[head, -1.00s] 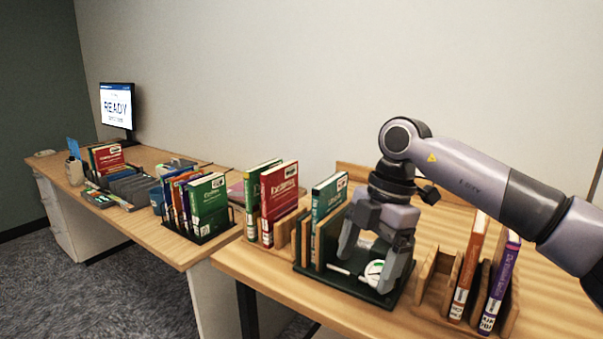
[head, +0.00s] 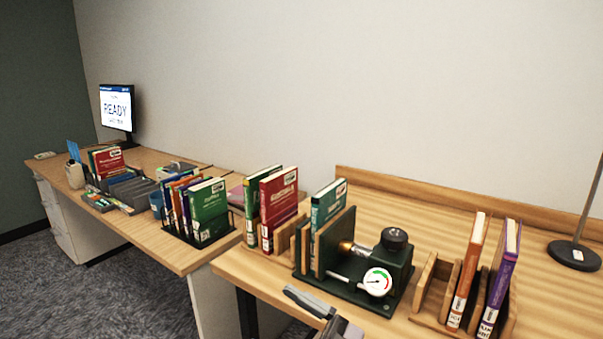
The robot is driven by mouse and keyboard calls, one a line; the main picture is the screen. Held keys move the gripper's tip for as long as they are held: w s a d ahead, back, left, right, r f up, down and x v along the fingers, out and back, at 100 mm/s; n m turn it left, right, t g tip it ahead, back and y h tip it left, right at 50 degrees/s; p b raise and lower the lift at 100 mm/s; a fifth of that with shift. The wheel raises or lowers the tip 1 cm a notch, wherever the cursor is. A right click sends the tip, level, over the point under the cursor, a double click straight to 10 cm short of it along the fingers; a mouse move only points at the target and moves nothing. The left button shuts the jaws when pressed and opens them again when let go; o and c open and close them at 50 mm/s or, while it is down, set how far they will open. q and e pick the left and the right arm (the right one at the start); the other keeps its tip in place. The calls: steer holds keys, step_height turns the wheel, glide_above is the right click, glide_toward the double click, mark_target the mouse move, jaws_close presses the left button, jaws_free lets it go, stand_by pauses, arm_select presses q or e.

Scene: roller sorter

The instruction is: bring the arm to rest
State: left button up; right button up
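My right gripper (head: 325,314) is only partly in view at the bottom edge, in front of the desk and below the dark green press. Only grey parts of it show; its arm is out of view, and I cannot tell how far its fingers are apart. It is clear of the press and books. The dark green press (head: 402,268) has a black knob on top, a brass fitting and a round white gauge (head: 377,282). A teal book (head: 328,205) stands upright by the press's wooden boards. My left gripper is not in view.
A wooden rack (head: 427,285) holds an orange book (head: 468,270) and a purple book (head: 502,275). A green book (head: 252,208) and a red book (head: 278,205) stand left of the press. A lamp base (head: 574,256) sits at right.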

steer(key=d+f+m+t+h, duration=0.8)
steer(key=m+t+h, duration=0.1)
steer(key=m, duration=0.1)
steer(key=s+d+f+m+g+h, duration=0.3)
steer(key=s+d+f+h, duration=0.2)
steer(key=f, duration=0.5)
steer(key=s+d+f+m+g+h+p, duration=0.1)
steer(key=s+d+f+m+g+h, duration=0.1)
steer(key=s+d+f+h, duration=0.3)
steer(key=s+d+f+g, duration=0.1)
steer(key=s+d+f, duration=0.3)
steer(key=s, duration=0.2)
steer(key=shift+d+f+m+g, duration=0.3)
steer(key=shift+f+m+g, duration=0.1)
steer(key=shift+r, duration=0.1)
